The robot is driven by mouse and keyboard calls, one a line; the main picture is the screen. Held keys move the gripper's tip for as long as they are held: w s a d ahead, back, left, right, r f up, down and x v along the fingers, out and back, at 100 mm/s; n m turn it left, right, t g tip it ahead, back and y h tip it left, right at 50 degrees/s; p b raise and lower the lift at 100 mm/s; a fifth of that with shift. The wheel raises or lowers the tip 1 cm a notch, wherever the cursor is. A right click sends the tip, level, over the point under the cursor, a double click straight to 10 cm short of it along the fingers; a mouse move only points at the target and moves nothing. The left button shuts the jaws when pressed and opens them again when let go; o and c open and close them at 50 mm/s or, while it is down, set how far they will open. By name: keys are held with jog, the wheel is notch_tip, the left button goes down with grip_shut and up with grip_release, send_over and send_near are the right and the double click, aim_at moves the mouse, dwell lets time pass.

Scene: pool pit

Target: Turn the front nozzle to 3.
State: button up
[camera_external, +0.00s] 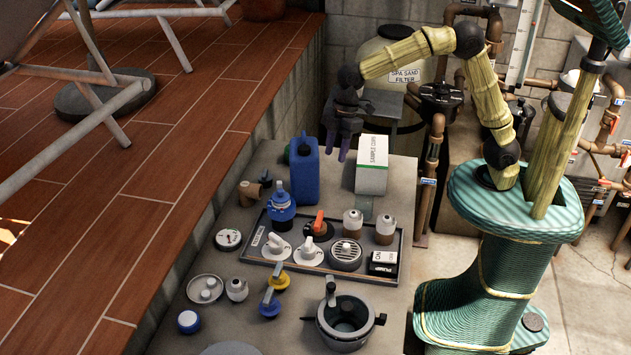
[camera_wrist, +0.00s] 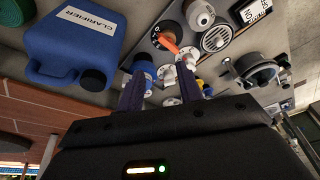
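Two white knob-like nozzles sit side by side near the front left of a dark-edged panel, the left one (camera_external: 277,247) and the right one (camera_external: 308,252). I cannot tell which is the front nozzle, and their markings are too small to read. White knob parts (camera_wrist: 168,75) also show between my fingers in the wrist view, farther off. My gripper (camera_external: 338,150) hangs above the back of the bench, behind the panel and beside a blue jug. Its two dark purple fingers (camera_wrist: 160,93) are apart with nothing between them; it touches neither nozzle.
The panel also holds an orange-handled valve (camera_external: 319,222), a blue fitting (camera_external: 281,208), grey caps and a round grille (camera_external: 345,254). The blue jug (camera_external: 304,172) and a white-green box (camera_external: 371,165) stand behind. A pot (camera_external: 345,325) and loose valves lie in front.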

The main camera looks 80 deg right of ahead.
aim_at(308, 242)
jog(key=w+a+n+y+b, duration=0.1)
jog(key=w+a+n+b, duration=0.1)
jog(key=a, duration=0.4)
jog(key=w+a+f+n+g+y+b, duration=0.1)
jog(key=a+n+b, duration=0.3)
jog(key=a+n, duration=0.1)
jog(key=shift+w+a+g, duration=0.3)
jog(key=shift+w+a, duration=0.05)
jog(key=shift+w, duration=0.05)
jog(key=shift+f, duration=0.15)
jog(key=x, duration=1.7)
jog(key=shift+f+b, duration=0.15)
jog(key=shift+b, duration=0.2)
grip_shut()
